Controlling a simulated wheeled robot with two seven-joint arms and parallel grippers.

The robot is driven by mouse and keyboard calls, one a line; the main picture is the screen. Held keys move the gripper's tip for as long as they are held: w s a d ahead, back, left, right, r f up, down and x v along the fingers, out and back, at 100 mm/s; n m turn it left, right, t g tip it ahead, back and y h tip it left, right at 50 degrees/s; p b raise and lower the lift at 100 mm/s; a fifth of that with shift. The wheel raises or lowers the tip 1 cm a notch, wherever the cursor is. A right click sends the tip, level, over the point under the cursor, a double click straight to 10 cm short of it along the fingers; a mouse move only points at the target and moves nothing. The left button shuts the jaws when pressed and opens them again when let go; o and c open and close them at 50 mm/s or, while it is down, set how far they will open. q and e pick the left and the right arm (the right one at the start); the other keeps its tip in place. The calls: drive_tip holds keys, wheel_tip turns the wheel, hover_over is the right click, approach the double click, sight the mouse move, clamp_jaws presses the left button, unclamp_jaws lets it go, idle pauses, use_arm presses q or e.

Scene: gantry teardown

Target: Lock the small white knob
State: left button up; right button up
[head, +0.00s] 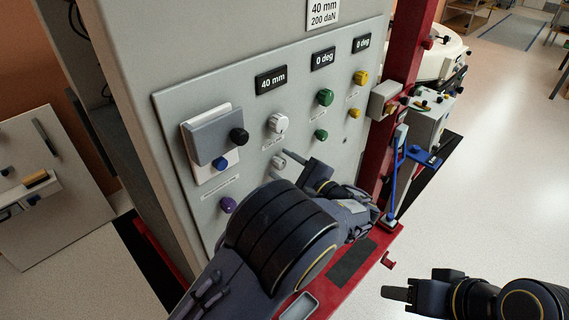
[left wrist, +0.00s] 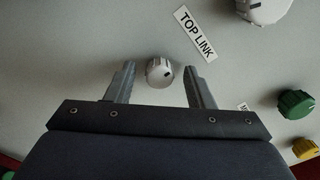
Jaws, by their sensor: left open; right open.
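The small white knob (head: 278,162) sits on the grey control panel, below a larger white knob (head: 278,122). My left gripper (head: 291,170) is open in front of the panel at the small knob. In the left wrist view the small white knob (left wrist: 159,72) lies between the two spread fingers of the left gripper (left wrist: 160,85), with a gap on each side. A dark mark shows on the knob's face. My right gripper (head: 397,294) is open and empty at the lower right, away from the panel.
Green knobs (head: 325,97) and yellow knobs (head: 361,77) are to the right on the panel. A purple knob (head: 228,204) is lower left, and a grey flap with a black knob (head: 239,137) is left. A red post (head: 407,50) stands right of the panel.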

use_arm(q)
drive_tip(key=shift+w+a, duration=0.1)
drive_tip(key=c, duration=1)
drive_tip(key=shift+f+b, duration=0.15)
drive_tip(key=shift+b, duration=0.35)
drive_tip(key=n+b, duration=0.2)
drive_tip(key=b, duration=0.1)
drive_tip(key=n+b, duration=0.2)
drive_tip(key=b, duration=0.2)
drive_tip(key=n+b, duration=0.2)
drive_tip(key=b, duration=0.1)
drive_tip(key=shift+f+b, duration=0.35)
drive_tip(key=n+b, duration=1)
drive_tip(key=b, duration=0.3)
drive_tip(key=shift+r+b, duration=0.1)
drive_tip(key=shift+b, duration=0.25)
drive_tip(key=shift+r+n+b, duration=0.2)
drive_tip(key=shift+n+b, duration=0.8)
drive_tip(key=shift+b, duration=0.15)
drive_tip(key=o, duration=1)
drive_tip(key=shift+r, duration=0.1)
